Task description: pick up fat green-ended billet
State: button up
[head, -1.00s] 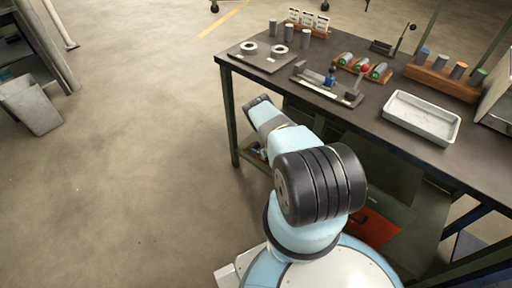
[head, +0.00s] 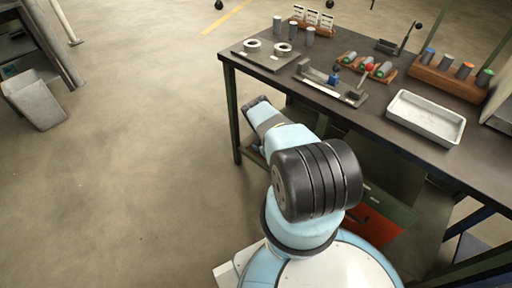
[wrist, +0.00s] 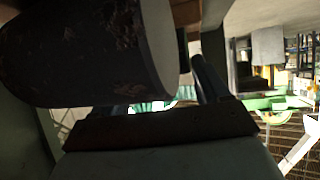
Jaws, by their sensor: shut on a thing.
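In the wrist view, a thick dark cylinder with a rough, scaly side (wrist: 85,50) fills the upper left, close to the camera. It looks like a billet; a pale band shows at its right end, but no end colour. My gripper (wrist: 167,98) is shut on it, though the contact is mostly hidden. In the head view my arm reaches low beside the bench and hides the gripper. Short billets with green and red ends (head: 366,68) lie on a wooden rack on the bench. A green-ended billet (head: 486,77) stands in a wooden block (head: 445,78).
The dark bench (head: 350,125) has a pale tray (head: 427,118), a plate with two rings (head: 266,54) and a fixture with a blue part (head: 330,82). Grey cylinders stand behind the rings. A grey bin (head: 36,100) is at far left. The floor between is clear.

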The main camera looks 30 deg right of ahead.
grip_shut()
jog(key=shift+w+r, duration=0.1)
dwell(0.4)
